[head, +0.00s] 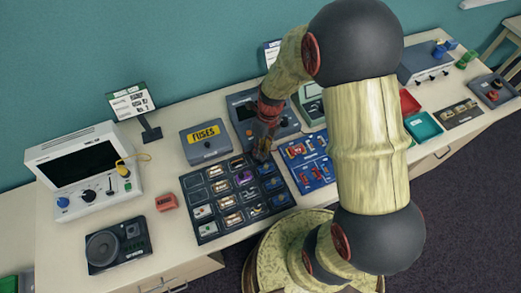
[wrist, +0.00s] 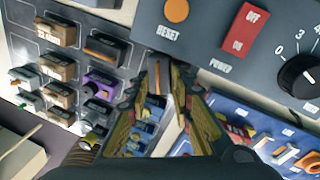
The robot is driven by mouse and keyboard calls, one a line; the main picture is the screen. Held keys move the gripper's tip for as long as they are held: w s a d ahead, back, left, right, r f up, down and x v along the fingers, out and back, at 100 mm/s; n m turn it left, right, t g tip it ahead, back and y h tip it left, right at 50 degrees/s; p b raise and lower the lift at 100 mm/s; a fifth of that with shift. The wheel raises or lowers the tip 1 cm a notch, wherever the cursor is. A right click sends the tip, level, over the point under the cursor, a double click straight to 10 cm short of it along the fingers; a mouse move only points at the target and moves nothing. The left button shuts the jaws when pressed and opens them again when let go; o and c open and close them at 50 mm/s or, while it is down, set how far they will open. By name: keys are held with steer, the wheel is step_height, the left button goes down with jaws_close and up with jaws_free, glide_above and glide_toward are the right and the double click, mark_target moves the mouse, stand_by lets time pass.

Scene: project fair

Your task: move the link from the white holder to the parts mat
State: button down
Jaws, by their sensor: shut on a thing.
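My gripper (wrist: 158,82) is low over the right back part of a dark compartmented board, beside the grey power unit. It is shut on a small, narrow thing, taken to be the link, mostly hidden between the fingers. In the head view my gripper (head: 262,150) covers that spot. The dark board (head: 205,230) holds rows of small holders with brown, purple and blue pieces. I cannot tell which is the white holder. A blue mat (head: 326,178) with red and white parts lies to the right; I cannot tell whether it is the parts mat.
The grey power unit (wrist: 208,42) with red switch and black knob stands close to my gripper. A fuses box (head: 205,143) is behind the board. A red block (head: 166,202), a monitor unit (head: 80,170) and a black speaker device (head: 118,243) stand left. Trays are far right.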

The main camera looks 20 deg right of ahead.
steer(key=shift+f, duration=0.1)
steer(key=c, duration=1.6)
jaws_free()
steer(key=shift+o, duration=0.2)
steer(key=s+r+n+t+h+p, duration=0.1)
steer(key=s+r+n+t+p, duration=0.25)
steer(key=r+n, duration=1.7)
steer(key=s+r+n+t+h, duration=0.1)
steer(key=s+r+n+t, duration=0.2)
steer(key=s+r+n, duration=0.7)
steer(key=shift+s+a+r+n+b, duration=0.45)
steer(key=shift+r+n, duration=0.1)
steer(key=shift+r, duration=1.3)
